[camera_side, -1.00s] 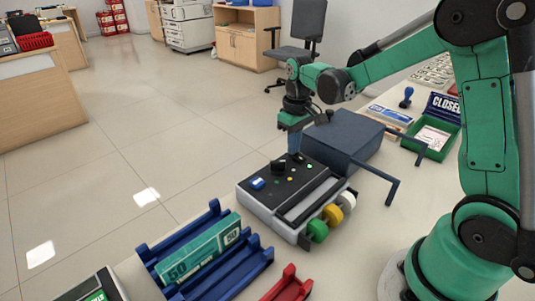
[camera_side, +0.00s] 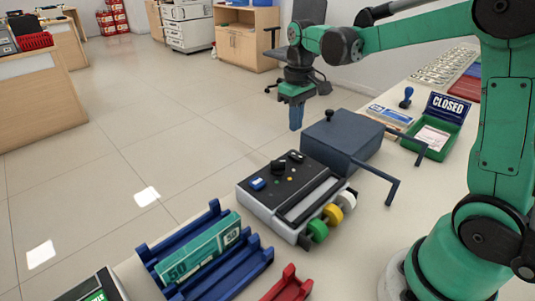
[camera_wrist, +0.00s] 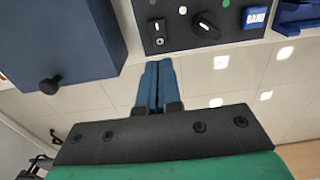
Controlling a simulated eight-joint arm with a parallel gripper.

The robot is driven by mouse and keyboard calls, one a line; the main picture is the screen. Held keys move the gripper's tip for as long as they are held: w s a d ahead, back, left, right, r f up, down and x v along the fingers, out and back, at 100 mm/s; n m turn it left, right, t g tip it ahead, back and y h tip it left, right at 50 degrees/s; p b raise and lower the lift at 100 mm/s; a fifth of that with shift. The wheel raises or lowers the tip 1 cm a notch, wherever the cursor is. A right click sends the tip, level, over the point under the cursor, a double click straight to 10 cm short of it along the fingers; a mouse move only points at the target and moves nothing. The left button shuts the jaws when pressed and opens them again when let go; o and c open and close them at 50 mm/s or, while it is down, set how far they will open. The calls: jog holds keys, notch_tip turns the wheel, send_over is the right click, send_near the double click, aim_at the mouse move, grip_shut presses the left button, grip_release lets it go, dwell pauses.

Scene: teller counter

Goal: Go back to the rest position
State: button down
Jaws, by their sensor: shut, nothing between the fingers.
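My gripper (camera_side: 296,117) is shut and empty, its blue fingers together and pointing down. It hangs in the air above and behind the control box, to the left of the dark blue box, touching neither. In the wrist view the closed fingers (camera_wrist: 158,85) show at the middle. The control box (camera_side: 292,195) has a dark top with knobs and a blue button, and green, yellow and white wheels on its right side. Its panel edge also shows at the top of the wrist view (camera_wrist: 225,38).
The dark blue box (camera_side: 345,140) has a knob on top and a handle sticking out. A blue rack (camera_side: 258,262) holds a teal bundle. A green tray (camera_side: 433,150) and a CLOSED sign (camera_side: 447,107) stand at the right. Open floor lies to the left.

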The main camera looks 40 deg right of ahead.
jog(key=shift+r, duration=0.4)
jog(key=shift+s+a+r, duration=0.1)
jog(key=shift+a, duration=0.05)
jog(key=s+a+t, duration=0.7)
jog(key=s+a, duration=0.1)
jog(key=shift+s+r, duration=0.2)
jog(key=shift+r, duration=0.05)
jog(key=shift+a, duration=0.1)
dwell(0.5)
